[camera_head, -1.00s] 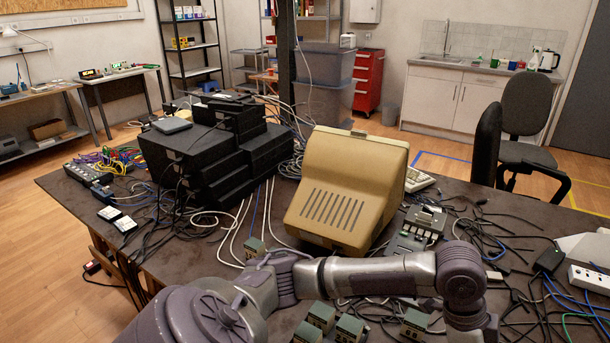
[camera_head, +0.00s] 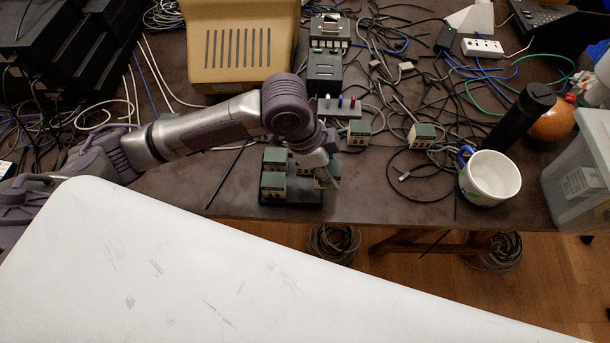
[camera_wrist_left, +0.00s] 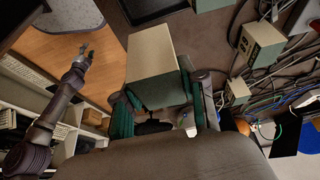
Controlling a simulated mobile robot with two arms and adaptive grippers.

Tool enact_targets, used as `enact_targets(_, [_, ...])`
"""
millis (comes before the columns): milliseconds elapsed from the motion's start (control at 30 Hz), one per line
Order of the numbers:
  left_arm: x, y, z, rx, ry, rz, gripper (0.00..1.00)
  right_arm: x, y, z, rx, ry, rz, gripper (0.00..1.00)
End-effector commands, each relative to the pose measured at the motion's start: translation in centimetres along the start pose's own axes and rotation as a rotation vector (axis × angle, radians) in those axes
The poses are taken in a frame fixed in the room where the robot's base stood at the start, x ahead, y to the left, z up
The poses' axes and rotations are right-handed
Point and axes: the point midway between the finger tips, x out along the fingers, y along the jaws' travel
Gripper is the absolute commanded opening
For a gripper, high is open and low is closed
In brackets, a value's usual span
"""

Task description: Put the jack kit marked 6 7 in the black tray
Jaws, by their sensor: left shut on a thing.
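My left gripper (camera_head: 326,170) is at the black tray (camera_head: 302,197) near the table's front edge. It is shut on a green and beige jack kit, which shows large between the fingers in the left wrist view (camera_wrist_left: 155,60). Jack kits stand in or over the tray: one at the back left (camera_head: 275,158), one at the front left (camera_head: 273,186). A block (camera_head: 305,166) right beside my gripper is partly hidden by it. I cannot read the numbers on any kit. Two more kits stand apart: one behind the gripper (camera_head: 358,133), one farther right (camera_head: 422,135). My right gripper (camera_wrist_left: 86,52) shows small in the wrist view, its fingers unclear.
A stand with coloured knobs (camera_head: 340,107) is behind the tray. Loose cables cover the table to the right. A white mug (camera_head: 490,178) and a black bottle (camera_head: 520,115) stand there. A white surface (camera_head: 180,270) fills the foreground.

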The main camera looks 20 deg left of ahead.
Motion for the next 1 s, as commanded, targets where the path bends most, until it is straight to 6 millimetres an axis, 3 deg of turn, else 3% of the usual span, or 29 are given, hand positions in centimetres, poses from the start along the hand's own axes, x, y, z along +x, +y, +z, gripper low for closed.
enact_targets(100, [0.3,-0.3,2.9,-0.004,-0.002,0.000,0.03,-0.2,-1.2,-0.2,0.002,0.002,-0.014,0.40])
enact_targets(233, [0.7,-0.5,4.5,-0.001,0.000,0.000,0.03,-0.2,-2.4,-0.4,0.002,0.005,-0.029,0.40])
enact_targets(400, [1.2,-0.6,5.2,0.000,0.002,0.000,0.03,-0.3,-2.5,-0.4,0.000,0.005,-0.030,0.40])
enact_targets(667, [4.4,-0.5,6.5,0.001,0.001,0.001,0.03,-0.3,-1.8,-0.3,-0.003,0.004,-0.022,0.40])
enact_targets(1000, [4.7,-0.6,6.6,0.001,0.002,-0.001,0.03,-0.3,-1.4,-0.3,0.000,0.004,-0.017,0.40])
